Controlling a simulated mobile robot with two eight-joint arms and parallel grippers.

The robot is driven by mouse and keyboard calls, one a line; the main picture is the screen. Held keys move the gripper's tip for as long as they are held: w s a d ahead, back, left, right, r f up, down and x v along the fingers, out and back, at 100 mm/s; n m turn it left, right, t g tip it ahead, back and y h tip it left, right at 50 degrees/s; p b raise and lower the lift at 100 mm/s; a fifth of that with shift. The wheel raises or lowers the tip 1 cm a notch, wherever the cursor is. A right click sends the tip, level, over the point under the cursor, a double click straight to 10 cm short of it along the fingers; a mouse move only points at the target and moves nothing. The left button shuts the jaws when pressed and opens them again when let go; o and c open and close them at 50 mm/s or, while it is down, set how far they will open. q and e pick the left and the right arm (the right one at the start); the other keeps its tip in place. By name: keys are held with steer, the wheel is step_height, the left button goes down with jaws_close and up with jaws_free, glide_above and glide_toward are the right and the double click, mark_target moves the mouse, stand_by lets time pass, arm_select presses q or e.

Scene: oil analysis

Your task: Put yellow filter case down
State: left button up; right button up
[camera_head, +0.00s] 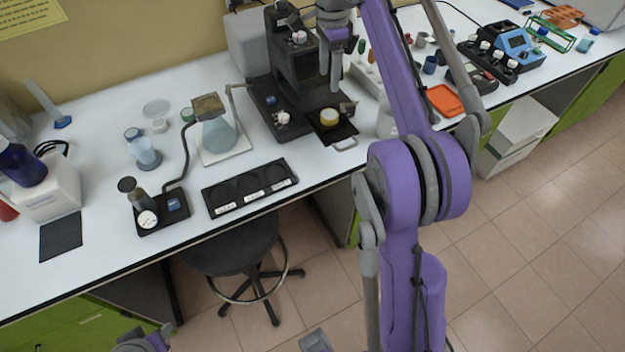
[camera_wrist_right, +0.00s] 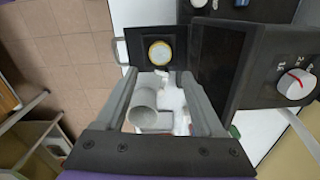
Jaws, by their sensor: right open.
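The yellow filter case (camera_head: 329,116) is a small round piece with a pale top. It rests on the black pull-out tray (camera_head: 345,132) of the dark analysis machine (camera_head: 297,66). In the right wrist view the case (camera_wrist_right: 160,52) sits on the black tray, beyond the fingertips. My right gripper (camera_head: 330,80) is open and above the case, apart from it. Its two grey fingers also show in the wrist view (camera_wrist_right: 155,85), with no case between them. At the bottom edge of the head view only grey and purple parts of my left arm show; its jaws cannot be made out.
A flask (camera_head: 217,135) on a white plate stands left of the machine. A black three-slot holder (camera_head: 250,189) lies near the bench edge. An orange tray (camera_head: 444,101) lies to the right, partly behind my right arm. A stool (camera_head: 232,245) stands below the bench.

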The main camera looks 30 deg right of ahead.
steer(key=s+a+f+n+t, duration=0.1)
steer(key=s+a+f+n, duration=0.1)
steer(key=s+a+n, duration=0.35)
steer(key=s+a+f+n+t, duration=0.4)
steer(key=s+a+f+n, duration=1.1)
steer(key=s+f, duration=0.3)
steer(key=shift+s+a+f, duration=0.35)
steer(key=shift+s+a, duration=0.15)
steer(key=shift+a, duration=0.35)
